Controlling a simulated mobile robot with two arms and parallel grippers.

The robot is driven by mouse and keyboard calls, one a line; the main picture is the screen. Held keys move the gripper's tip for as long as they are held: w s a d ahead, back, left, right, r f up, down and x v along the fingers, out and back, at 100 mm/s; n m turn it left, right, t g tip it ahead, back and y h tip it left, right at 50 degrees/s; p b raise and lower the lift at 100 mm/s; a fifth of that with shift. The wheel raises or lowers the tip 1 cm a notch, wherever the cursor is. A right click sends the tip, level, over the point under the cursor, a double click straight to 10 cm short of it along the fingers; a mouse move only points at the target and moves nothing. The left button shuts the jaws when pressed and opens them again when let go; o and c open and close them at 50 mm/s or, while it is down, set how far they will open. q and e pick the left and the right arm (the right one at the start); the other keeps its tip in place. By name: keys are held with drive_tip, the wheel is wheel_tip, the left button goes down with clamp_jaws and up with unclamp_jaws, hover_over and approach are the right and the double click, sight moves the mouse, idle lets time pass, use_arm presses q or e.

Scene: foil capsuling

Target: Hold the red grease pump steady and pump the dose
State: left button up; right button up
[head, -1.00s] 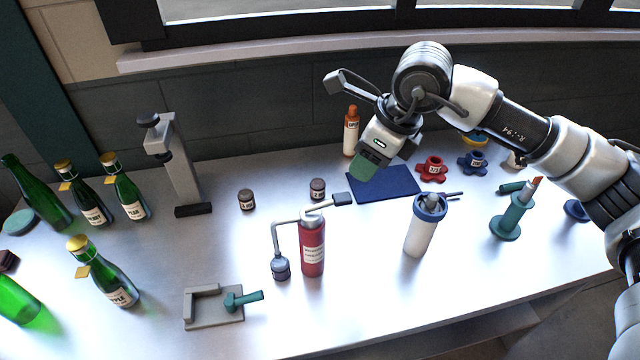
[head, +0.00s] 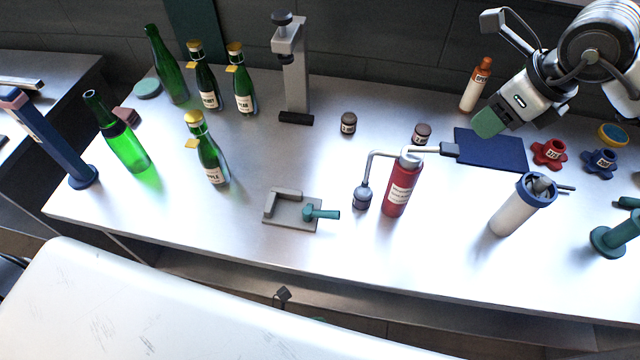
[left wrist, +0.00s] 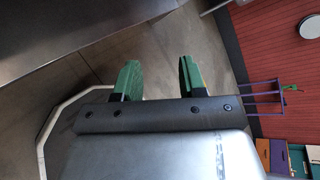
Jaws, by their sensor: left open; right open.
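The red grease pump (head: 399,190) stands upright near the middle of the bench in the head view. Its thin grey spout bends left and down to a dark nozzle or cup (head: 362,197), and its lever with a dark pad (head: 449,150) points right. My right gripper (head: 487,122) is up and to the right of the pump, above the blue mat, apart from the pump; its green fingers point down-left. My left gripper (left wrist: 159,80) shows in the left wrist view, its two green fingers apart with nothing between them, over the floor.
A white canister with a blue collar (head: 515,205) stands right of the pump. A grey fixture with a teal handle (head: 290,209) lies to its left. Small dark jars (head: 348,123) and an orange-capped bottle (head: 476,85) stand behind. Green bottles (head: 207,155) fill the left side.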

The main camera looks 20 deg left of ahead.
sight(366, 182)
use_arm(q)
drive_tip(key=s+a+r+m+g+h, duration=0.1)
drive_tip(key=a+r+m+g+h, duration=0.25)
drive_tip(key=r+m+g, duration=0.45)
drive_tip(key=s+a+r+m+g+h, duration=0.1)
drive_tip(key=a+r+m+g+h, duration=0.2)
drive_tip(key=a+r+m, duration=0.5)
drive_tip(key=w+d+r+n+t, duration=0.1)
drive_tip(key=w+d+r+t, duration=0.1)
drive_tip(key=w, duration=0.2)
drive_tip(key=w+d+r+n+t+y, duration=0.1)
drive_tip(key=w+d+r+t, duration=0.1)
drive_tip(key=w, duration=0.2)
drive_tip(key=w+d+r+n+t+y, duration=0.1)
drive_tip(key=w+d+r+t, duration=0.1)
drive_tip(key=w+t, duration=0.1)
drive_tip(key=shift+w, duration=0.85)
drive_tip(key=w+r+n+t+y, duration=0.3)
drive_tip(key=w+r+n+t, duration=0.15)
drive_tip(key=w+t, duration=0.5)
drive_tip(key=shift+m+g, duration=0.25)
drive_tip(key=shift+g, duration=0.3)
drive_tip(key=x, duration=0.7)
drive_tip(key=w+r+x, duration=0.1)
drive_tip(key=x, duration=0.2)
drive_tip(key=shift+w+f, duration=0.1)
drive_tip(key=shift+w, duration=0.1)
drive_tip(key=shift+c, duration=0.4)
clamp_jaws()
